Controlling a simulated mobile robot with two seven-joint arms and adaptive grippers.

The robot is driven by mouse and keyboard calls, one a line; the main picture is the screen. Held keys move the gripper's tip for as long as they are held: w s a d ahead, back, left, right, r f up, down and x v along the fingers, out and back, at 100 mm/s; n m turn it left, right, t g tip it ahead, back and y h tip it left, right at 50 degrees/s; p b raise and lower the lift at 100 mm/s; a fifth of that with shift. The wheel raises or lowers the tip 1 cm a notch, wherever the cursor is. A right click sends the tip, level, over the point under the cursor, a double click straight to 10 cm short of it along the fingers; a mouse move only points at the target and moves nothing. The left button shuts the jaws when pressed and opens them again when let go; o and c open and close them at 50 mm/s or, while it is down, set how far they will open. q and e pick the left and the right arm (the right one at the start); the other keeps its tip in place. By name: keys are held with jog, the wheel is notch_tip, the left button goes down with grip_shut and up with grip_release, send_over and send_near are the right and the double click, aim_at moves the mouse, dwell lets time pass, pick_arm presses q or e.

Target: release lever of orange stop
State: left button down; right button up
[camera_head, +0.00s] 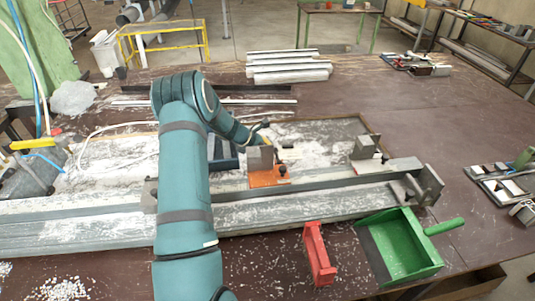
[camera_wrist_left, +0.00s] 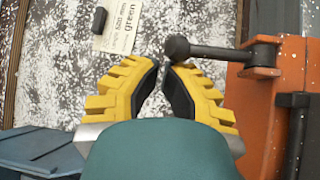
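The orange stop (camera_head: 265,179) sits on the rail in the middle of the bench, with a grey block (camera_head: 260,158) on it. In the left wrist view the orange stop (camera_wrist_left: 262,112) fills the right side. Its dark lever (camera_wrist_left: 225,55) points left and ends in a round black knob (camera_wrist_left: 177,47). My left gripper (camera_wrist_left: 161,68) has yellow ribbed fingers with black pads; the tips nearly meet with nothing seen between them. The knob is just beyond the right fingertip; I cannot tell whether they touch. In the head view my arm mostly hides this gripper. My right gripper is not in view.
A long metal rail (camera_head: 330,187) crosses the dusty bench. A second grey stop block (camera_head: 364,147) stands to the right. A red clamp-like piece (camera_head: 318,254) and a green dustpan (camera_head: 402,245) lie in front. A printed label (camera_wrist_left: 132,25) lies beyond the fingers.

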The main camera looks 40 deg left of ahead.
pick_arm(q)
jog(key=shift+t+y, duration=0.4)
jog(key=shift+s+d+r+b, duration=0.15)
jog(key=shift+d+r+b, duration=0.1)
jog(key=shift+r, duration=0.7)
jog(key=shift+s+d+r+b, duration=0.15)
jog(key=shift+r+b, duration=0.1)
jog(key=shift+r, duration=0.7)
jog(key=shift+s+d+r+b, duration=0.15)
jog(key=shift+d+r+b, duration=0.1)
jog(key=shift+r, duration=0.7)
jog(key=shift+r, duration=0.1)
jog(key=v, duration=1.2)
